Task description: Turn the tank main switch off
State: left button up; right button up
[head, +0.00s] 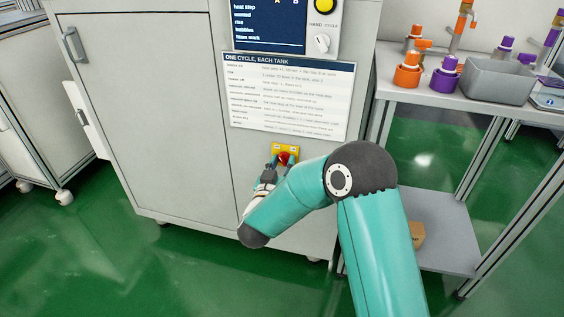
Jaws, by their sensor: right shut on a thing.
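The tank main switch (285,157) is a red knob on a yellow plate, low on the front of the grey cabinet (160,110). My right gripper (276,162) is at the knob, reaching it from the lower left in the picture, and is shut on it. The gripper and wrist hide part of the knob and plate, so I cannot tell which way the knob is turned. My left gripper is out of view.
A printed sheet (290,95) and a blue panel with a hand-cycle knob (322,43) are above the switch. A metal table (440,95) at the right holds orange and purple bottles and a grey bin (485,80). Green floor lies below.

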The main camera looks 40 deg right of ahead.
jog(key=o, duration=1.2)
jog(key=shift+c, duration=0.2)
jog(key=shift+a, duration=0.1)
jog(key=v, duration=1.2)
jog(key=shift+f, duration=0.1)
